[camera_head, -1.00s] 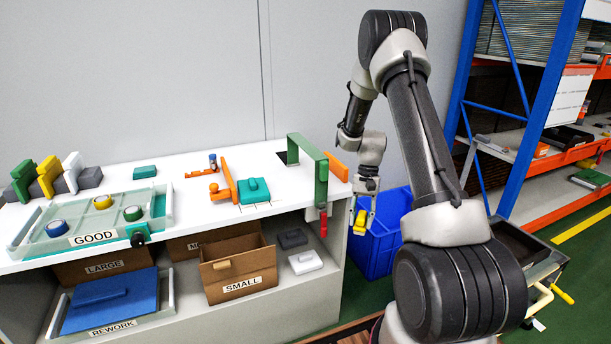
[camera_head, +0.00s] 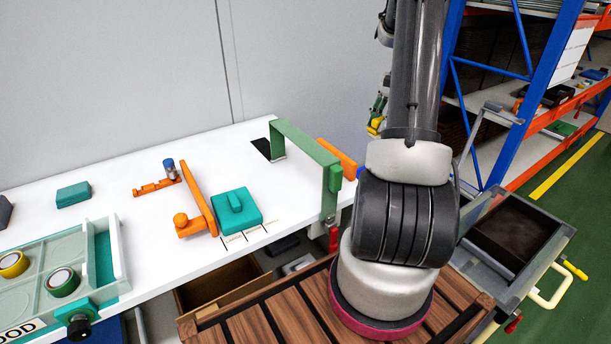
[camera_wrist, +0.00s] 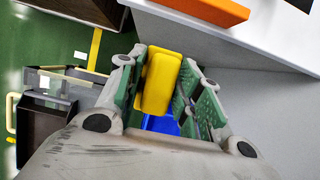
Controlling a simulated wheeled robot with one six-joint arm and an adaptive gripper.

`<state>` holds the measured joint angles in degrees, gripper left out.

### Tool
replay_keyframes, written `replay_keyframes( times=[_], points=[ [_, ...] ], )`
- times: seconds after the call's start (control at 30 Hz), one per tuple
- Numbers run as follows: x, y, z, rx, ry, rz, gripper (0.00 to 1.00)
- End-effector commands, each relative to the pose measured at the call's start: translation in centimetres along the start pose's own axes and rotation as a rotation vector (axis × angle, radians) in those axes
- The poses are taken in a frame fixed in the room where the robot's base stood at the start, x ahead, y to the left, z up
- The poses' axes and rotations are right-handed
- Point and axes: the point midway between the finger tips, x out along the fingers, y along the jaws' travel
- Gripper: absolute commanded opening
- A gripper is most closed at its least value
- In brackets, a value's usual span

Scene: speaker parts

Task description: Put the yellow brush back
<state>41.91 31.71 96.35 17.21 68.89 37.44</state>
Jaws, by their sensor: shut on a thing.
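The yellow brush (camera_wrist: 162,80) is between the two green-padded fingers of my gripper (camera_wrist: 161,62) in the wrist view. My gripper is shut on it and holds it in the air, off the table. In the head view my gripper (camera_head: 378,108) is mostly hidden behind my own arm, and only a small piece of the brush (camera_head: 374,126) shows, beyond the table's right end. The brush's full shape cannot be made out.
The white table (camera_head: 110,235) carries a green bracket (camera_head: 310,150), an orange fixture (camera_head: 199,200), a teal block (camera_head: 236,210) and a tray with tape rolls (camera_head: 62,282). A blue bin (camera_wrist: 160,125) lies below my gripper. A grey cart (camera_head: 490,260) and shelving (camera_head: 540,120) stand right.

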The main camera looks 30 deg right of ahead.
Motion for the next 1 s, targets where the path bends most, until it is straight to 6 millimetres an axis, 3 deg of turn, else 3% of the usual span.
replay_keyframes(
  times=[0.3,0.47,0.6,1.0],
  points=[
    [0.1,0.0,0.1,0.002,-0.007,0.000,0.00],
    [1.7,0.0,1.5,0.003,-0.128,0.001,0.00],
    [4.2,0.1,3.9,0.004,-0.319,0.002,0.00],
    [8.0,0.1,14.3,-0.004,-0.301,0.003,0.00]
  ],
)
